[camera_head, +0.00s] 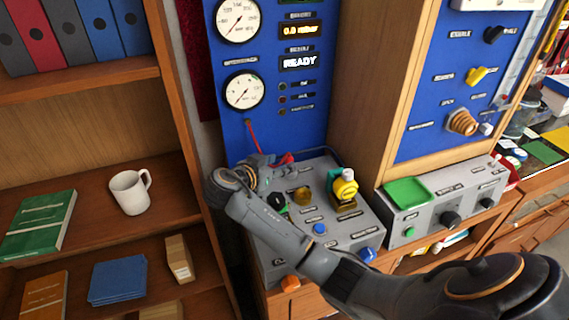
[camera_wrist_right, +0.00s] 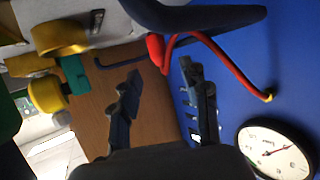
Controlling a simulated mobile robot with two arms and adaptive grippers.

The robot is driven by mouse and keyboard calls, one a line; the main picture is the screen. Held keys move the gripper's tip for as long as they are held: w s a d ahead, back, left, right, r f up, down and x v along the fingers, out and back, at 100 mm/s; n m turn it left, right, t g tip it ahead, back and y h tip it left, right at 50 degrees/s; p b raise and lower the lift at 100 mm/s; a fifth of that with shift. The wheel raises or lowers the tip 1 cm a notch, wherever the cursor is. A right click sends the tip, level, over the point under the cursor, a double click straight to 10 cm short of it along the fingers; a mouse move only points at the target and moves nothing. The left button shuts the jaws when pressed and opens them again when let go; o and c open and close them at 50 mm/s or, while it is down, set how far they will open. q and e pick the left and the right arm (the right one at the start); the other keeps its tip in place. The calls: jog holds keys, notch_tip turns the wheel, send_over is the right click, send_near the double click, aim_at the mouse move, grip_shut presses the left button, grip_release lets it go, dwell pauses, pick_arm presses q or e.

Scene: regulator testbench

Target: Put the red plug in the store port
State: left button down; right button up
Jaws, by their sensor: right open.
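The red plug (camera_head: 287,158) is at the back of the grey sloped console (camera_head: 268,252), partly hidden by my right gripper. A red hose (camera_head: 252,136) runs from it up to the blue gauge panel. In the right wrist view the plug (camera_wrist_right: 155,49) lies just beyond the fingertips, with its hose (camera_wrist_right: 215,55) curving right to a brass end. My right gripper (camera_head: 276,164) is open, and its two fingers show apart and empty in the right wrist view (camera_wrist_right: 160,74). I cannot tell which fitting is the store port; the labels are too small. My left gripper is out of view.
A yellow regulator fitting (camera_head: 344,186) and a brass knob (camera_head: 302,196) stand on the console close to my right gripper. Gauges (camera_head: 243,91) and a READY display (camera_head: 300,62) are behind. A shelf with a white mug (camera_head: 130,192) is at left.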

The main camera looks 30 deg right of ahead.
jog(key=b+v, duration=0.1)
jog(key=v, duration=0.7)
jog(key=shift+b, duration=0.3)
